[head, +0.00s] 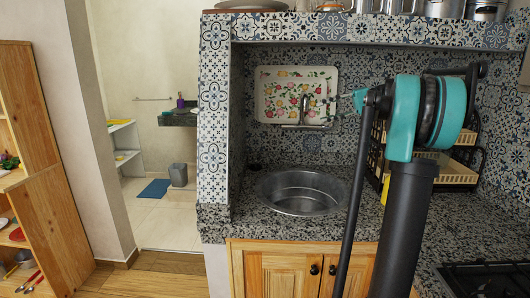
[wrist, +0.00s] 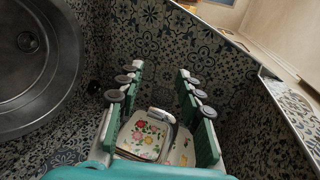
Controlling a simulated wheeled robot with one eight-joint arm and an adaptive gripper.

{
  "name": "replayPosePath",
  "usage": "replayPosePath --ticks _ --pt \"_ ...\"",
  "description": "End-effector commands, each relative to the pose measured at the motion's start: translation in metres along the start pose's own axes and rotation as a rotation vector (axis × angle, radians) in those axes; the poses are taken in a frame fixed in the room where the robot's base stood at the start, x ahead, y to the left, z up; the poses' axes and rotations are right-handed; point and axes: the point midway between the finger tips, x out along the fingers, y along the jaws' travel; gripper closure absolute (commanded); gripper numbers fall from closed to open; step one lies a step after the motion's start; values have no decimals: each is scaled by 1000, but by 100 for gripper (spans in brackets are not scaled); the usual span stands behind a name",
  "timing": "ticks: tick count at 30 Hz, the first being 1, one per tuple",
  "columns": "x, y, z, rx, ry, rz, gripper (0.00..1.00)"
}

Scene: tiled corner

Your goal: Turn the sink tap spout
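The metal sink tap (head: 302,125) is on the tiled back wall above the round steel sink (head: 303,190), in front of a floral tray. Its thin spout (head: 303,106) shows against the tray in the head view. In the wrist view a curved metal piece that looks like the tap (wrist: 162,114) shows beyond the gap between my fingers. My gripper (head: 324,106) is at the right of the tap in the head view. In the wrist view my gripper (wrist: 159,70) has its two green fingers well apart, with nothing held. I cannot tell whether a finger touches the spout.
The floral tray (head: 272,95) leans on the back wall. A tiled pillar (head: 214,110) borders the sink's left side, and a tiled shelf (head: 390,30) runs above. The granite counter (head: 240,218) around the sink is mostly clear.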

Motion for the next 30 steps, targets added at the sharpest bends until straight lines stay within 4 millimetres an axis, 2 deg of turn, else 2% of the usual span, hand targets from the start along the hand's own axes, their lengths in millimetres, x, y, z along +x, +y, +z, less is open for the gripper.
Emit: replayPosePath --ticks 5,11,14,15,21,25,27,30 --pt "29 29 16 17 11 88 64" --pt "69 82 44 33 37 240 64" --pt "95 124 71 31 58 357 64" --pt "105 144 83 27 67 410 64" --pt "138 243 152 -29 124 677 64" --pt "146 307 202 -98 166 851 64" --pt "146 340 229 -146 190 941 64" --pt "141 379 262 -218 221 1054 64"
